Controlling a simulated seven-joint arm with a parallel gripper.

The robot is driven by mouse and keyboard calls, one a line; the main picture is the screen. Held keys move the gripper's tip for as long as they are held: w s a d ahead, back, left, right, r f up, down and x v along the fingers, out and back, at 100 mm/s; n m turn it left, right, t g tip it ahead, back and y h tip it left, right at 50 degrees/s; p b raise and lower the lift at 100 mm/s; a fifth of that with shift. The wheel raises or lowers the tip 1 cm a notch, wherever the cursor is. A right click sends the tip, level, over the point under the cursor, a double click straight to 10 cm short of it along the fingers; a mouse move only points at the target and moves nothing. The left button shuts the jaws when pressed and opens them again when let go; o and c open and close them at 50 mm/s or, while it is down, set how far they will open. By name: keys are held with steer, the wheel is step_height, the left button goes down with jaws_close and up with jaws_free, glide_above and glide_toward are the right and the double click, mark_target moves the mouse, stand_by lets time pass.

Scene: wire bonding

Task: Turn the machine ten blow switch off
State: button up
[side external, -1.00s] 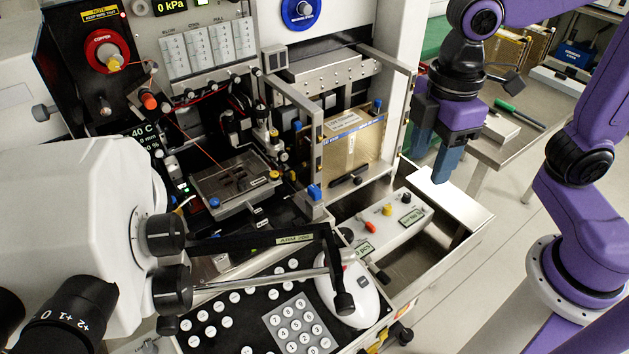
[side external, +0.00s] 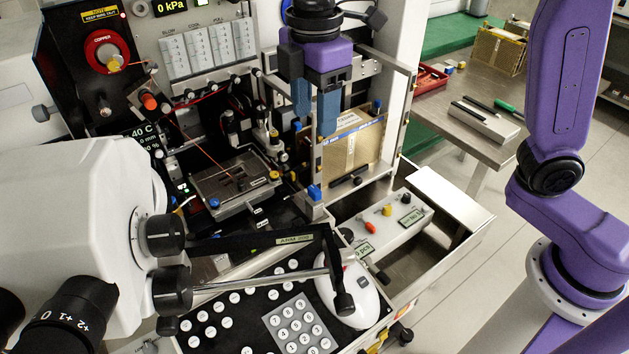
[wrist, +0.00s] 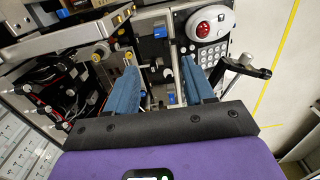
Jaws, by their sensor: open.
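In the side external view, the machine's upper panel carries a row of white scale plates (side external: 208,42), the leftmost labelled BLOW (side external: 174,53). A row of small knobs and fittings (side external: 205,93) runs below them. I cannot make out which is the blow switch or how it is set. My gripper (side external: 314,124) is open and empty, pointing down, to the right of the BLOW plate and in front of the machine. In the wrist view, my gripper (wrist: 158,62) shows two blue fingers wide apart with nothing between them. The white plates (wrist: 18,150) show at lower left there.
A framed tan box (side external: 352,150) stands close by the fingers. The microscope (side external: 80,220) fills the left front. A keypad (side external: 298,325) and white trackball unit (side external: 350,295) lie at the front. A grey switch box (side external: 400,222) sits in the right tray. The 0 kPa display (side external: 172,6) is above.

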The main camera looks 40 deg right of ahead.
mark_target(314, 189)
step_height(314, 189, down, 15)
stand_by(0.4)
jaws_close()
